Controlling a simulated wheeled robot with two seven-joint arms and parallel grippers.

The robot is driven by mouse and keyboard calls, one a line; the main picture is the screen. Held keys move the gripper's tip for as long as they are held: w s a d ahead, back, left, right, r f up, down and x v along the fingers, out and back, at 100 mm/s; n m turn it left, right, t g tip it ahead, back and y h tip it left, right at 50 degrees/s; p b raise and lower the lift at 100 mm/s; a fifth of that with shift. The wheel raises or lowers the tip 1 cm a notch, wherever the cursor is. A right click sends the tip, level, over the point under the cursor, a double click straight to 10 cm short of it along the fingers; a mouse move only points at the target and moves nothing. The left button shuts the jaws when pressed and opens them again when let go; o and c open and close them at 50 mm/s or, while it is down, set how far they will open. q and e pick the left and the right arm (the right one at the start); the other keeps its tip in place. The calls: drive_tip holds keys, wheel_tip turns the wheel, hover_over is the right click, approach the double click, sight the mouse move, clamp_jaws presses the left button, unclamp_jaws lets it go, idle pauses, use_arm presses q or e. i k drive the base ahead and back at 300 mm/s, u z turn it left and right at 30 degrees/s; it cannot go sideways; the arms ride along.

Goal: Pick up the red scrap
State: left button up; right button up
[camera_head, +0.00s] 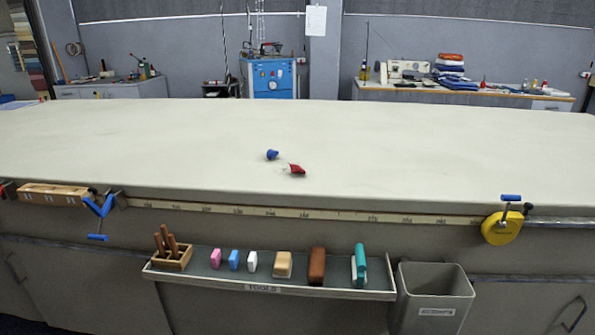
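Neither of my grippers shows in the head view.
A grey bin (435,290) labelled for scraps stands below the table's front at the right. A tool tray (215,284) with several items hangs left of it. Blue-handled clamps (98,207) and a yellow tape measure (502,227) sit on the front edge. Most of the tabletop is clear.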

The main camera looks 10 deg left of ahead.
sight(295, 167)
drive_tip(key=z, duration=1.75)
drive_tip(key=i, duration=1.3)
drive_tip(key=u, duration=2.15)
